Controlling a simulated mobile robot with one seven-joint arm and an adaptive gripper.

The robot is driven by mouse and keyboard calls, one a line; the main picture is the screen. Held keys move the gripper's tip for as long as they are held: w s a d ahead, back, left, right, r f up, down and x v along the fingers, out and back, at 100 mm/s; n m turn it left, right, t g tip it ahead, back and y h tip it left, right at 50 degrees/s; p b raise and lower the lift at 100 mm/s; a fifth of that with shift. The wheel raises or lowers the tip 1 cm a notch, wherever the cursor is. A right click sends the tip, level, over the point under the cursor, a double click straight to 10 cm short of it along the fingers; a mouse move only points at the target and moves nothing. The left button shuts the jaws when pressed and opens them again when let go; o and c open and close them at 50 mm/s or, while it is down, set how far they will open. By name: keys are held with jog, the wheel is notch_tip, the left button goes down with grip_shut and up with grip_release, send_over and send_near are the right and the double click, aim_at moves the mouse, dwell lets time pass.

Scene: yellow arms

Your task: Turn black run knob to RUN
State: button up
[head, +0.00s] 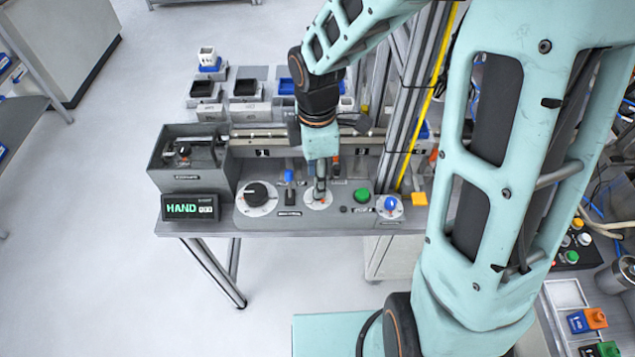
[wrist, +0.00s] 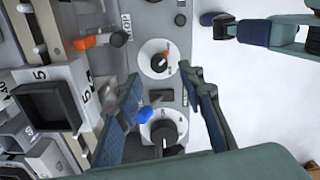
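A control panel (head: 275,215) at the table's front edge carries two black knobs on white dials. The larger knob (head: 257,194) is at the left; it also shows low in the wrist view (wrist: 163,133). The smaller knob, with a red mark, shows in the wrist view (wrist: 160,62); in the head view my gripper mostly hides it, leaving its white dial (head: 311,203) visible. I cannot read which one is the run knob. My gripper (head: 320,190) points down over the smaller dial. Its fingers (wrist: 163,76) are apart and empty, with the smaller knob just beyond the tips; contact is not clear.
A display (head: 191,208) left of the panel reads HAND. A blue-topped lever (head: 289,177) stands between the dials. A green button (head: 362,195) and a blue knob (head: 391,204) are to the right. A grey box (head: 188,182) stands at the left; a metal post (head: 407,110) rises behind.

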jog(key=shift+f, duration=2.3)
grip_shut()
